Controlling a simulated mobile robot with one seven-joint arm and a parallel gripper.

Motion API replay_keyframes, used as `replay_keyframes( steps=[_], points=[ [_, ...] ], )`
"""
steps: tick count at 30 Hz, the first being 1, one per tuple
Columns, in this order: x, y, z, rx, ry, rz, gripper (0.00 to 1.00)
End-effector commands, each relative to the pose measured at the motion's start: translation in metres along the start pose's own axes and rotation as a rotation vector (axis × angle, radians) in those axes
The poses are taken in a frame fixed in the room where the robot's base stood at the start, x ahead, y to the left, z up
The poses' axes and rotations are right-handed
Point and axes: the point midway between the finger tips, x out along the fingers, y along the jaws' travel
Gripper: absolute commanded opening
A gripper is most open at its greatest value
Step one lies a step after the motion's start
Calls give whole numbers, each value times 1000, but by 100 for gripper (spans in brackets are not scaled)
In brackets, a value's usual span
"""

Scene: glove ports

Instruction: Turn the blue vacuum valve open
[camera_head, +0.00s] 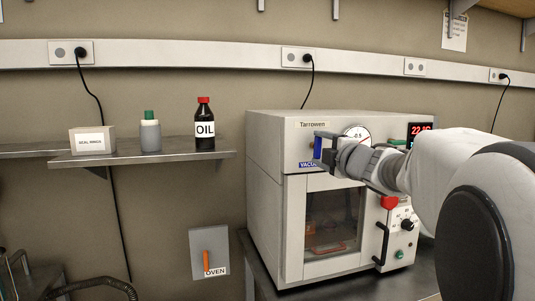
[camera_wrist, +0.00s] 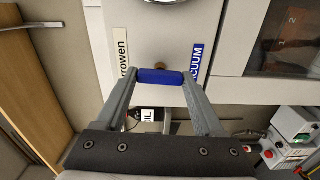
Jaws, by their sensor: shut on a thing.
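The blue vacuum valve handle (camera_head: 317,148) is on the upper front of the grey-white Tarrowen oven (camera_head: 285,205), above the blue VACUUM label (camera_head: 307,165). The handle stands upright, at right angles to the label's line of text. My gripper (camera_head: 325,146) reaches in from the right and partly hides the handle and label. In the wrist view the blue handle (camera_wrist: 161,76) lies across between my two fingertips, and my gripper (camera_wrist: 158,78) is shut on its two ends. The valve's mount behind the handle is mostly hidden.
A round gauge (camera_head: 357,133) and a red display (camera_head: 419,129) sit right of the valve. The oven's window door (camera_head: 333,220) is below, with a black handle (camera_head: 381,243). A shelf (camera_head: 105,160) at left holds a box and bottles. An orange OVEN lever (camera_head: 206,262) is on the wall.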

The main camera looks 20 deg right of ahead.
Motion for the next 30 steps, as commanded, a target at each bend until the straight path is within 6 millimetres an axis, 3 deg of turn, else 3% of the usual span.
replay_keyframes(
  steps=[20,21,26,30],
  points=[
    [0,1,0,-69,1,2,14],
    [0,1,0,-69,1,2,72],
    [0,1,0,-68,0,1,100],
    [0,0,0,-67,0,1,100]
  ],
)
